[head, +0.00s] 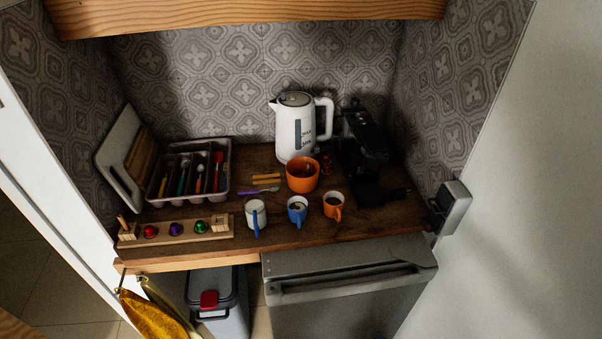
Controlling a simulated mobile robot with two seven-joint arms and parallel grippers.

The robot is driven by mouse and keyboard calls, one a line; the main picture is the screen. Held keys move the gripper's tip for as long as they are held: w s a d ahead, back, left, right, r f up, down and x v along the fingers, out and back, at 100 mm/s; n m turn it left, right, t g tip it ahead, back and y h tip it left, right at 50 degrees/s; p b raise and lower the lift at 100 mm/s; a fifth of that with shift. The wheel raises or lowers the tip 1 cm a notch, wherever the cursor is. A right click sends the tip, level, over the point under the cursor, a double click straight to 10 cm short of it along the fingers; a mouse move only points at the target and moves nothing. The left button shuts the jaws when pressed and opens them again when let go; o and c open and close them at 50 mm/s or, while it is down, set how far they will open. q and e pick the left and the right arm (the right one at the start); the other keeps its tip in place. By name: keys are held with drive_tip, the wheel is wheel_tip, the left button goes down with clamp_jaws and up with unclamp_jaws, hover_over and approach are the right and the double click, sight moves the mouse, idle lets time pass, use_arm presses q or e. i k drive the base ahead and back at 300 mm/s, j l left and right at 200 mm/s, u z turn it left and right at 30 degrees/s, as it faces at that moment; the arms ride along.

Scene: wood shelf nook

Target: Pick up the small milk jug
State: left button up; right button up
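Three small vessels stand upright in a row near the front of the wooden counter. The left one is a white vessel (261,217) with a blue handle towards the front and a pale inside. It looks most like the small milk jug, though I cannot tell for certain. Neither of my grippers is in the head view.
A white kettle (292,128), an orange bowl (302,182) and a dark coffee machine (364,145) stand behind the cups. A cutlery tray (163,163) and a wooden holder with coloured capsules (140,242) are on the left. A wooden shelf (240,14) hangs above. A grey appliance (350,262) stands below.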

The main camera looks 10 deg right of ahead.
sight(255, 207)
drive_tip(key=z, duration=0.4)
drive_tip(key=j+z, duration=0.1)
drive_tip(key=z, duration=0.7)
drive_tip(key=j+z, duration=0.1)
drive_tip(key=z, duration=0.3)
drive_tip(key=k+j, duration=0.6)
drive_tip(key=j+z, duration=0.05)
